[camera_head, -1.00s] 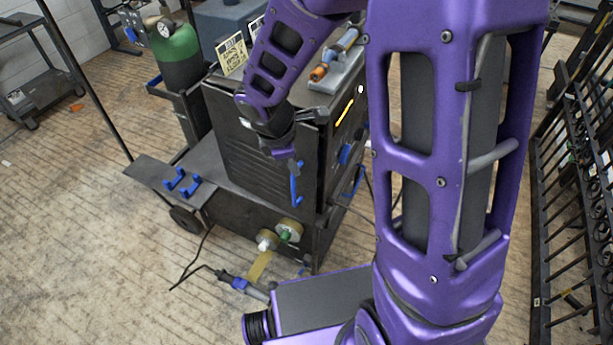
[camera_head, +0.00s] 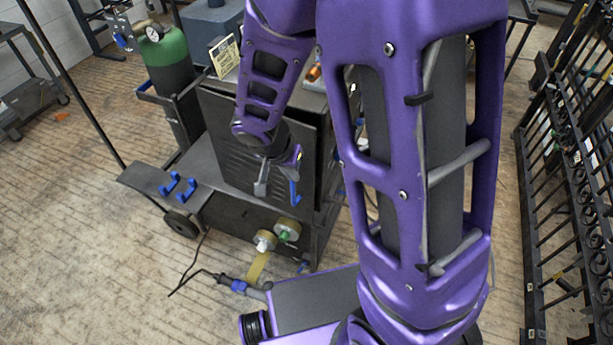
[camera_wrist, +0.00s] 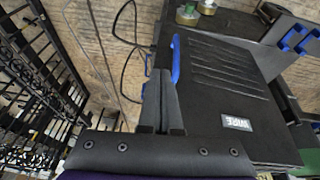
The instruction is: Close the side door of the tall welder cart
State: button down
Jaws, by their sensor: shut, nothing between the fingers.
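The tall welder cart (camera_head: 312,92) stands left of centre in the head view. Its dark louvred side door (camera_head: 222,150) faces me and looks slightly ajar, with a dark gap along its right edge. The door also fills much of the wrist view (camera_wrist: 225,85), with a WIRE label. A blue handle (camera_head: 295,188) is on the door near its right edge; it also shows in the wrist view (camera_wrist: 176,58). My gripper (camera_head: 261,189) is shut and empty in front of the door, left of the handle. In the wrist view its fingertips (camera_wrist: 160,72) are close beside the handle; contact is unclear.
A green gas cylinder (camera_head: 170,60) stands behind the cart at left. Blue hooks (camera_head: 178,186) sit on the cart's side shelf. Wire spools (camera_head: 287,230) are below the door, and a torch with cable (camera_head: 235,284) lies low in front. Black railings (camera_head: 565,200) stand at right.

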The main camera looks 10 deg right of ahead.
aim_at(308, 177)
jog(key=w+d+f, duration=0.1)
jog(key=f, duration=0.2)
jog(key=w+d+f+m, duration=0.1)
jog(key=w+d+f, duration=0.1)
jog(key=f, duration=0.1)
jog(key=w+d+f+m, duration=0.1)
jog(key=f, duration=0.2)
jog(key=shift+w+d, duration=0.35)
jog(key=shift+w, duration=0.05)
jog(key=shift+w+d+f, duration=0.2)
jog(key=shift+w+d, duration=0.05)
jog(key=shift+w, duration=0.1)
jog(key=w+d+b, duration=0.1)
jog(key=w+d, duration=0.2)
jog(key=w, duration=0.1)
jog(key=shift+d+r, duration=0.1)
jog(key=shift+d, duration=0.3)
jog(key=shift+d, duration=0.1)
